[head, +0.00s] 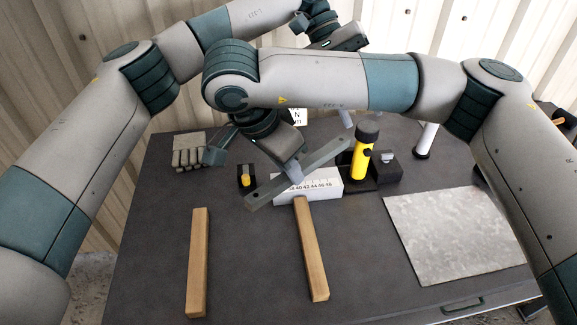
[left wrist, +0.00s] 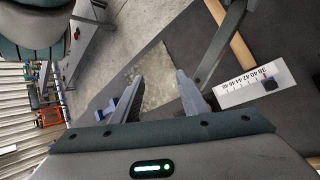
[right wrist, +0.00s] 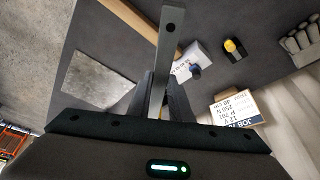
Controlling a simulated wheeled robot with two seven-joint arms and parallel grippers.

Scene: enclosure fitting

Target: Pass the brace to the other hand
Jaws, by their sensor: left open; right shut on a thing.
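The brace is a flat grey bar (head: 325,155) with a hole near its end, held tilted above the table. My right gripper (head: 293,172) is shut on it near its middle; in the right wrist view the brace (right wrist: 171,50) sticks out from between the fingers. My left gripper (head: 345,40) is higher and farther back in the head view, partly behind my right arm. In the left wrist view its fingers (left wrist: 158,92) are open and empty. The brace (left wrist: 222,45) shows there to the right of them, not between them; whether it touches the right finger I cannot tell.
A white numbered block (head: 322,186), a yellow-and-black flashlight (head: 364,152) and a small yellow-and-black item (head: 246,177) stand behind two wooden bars (head: 198,262) (head: 312,250). A metal sheet (head: 455,235) lies right; a grey glove (head: 187,152) lies back left.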

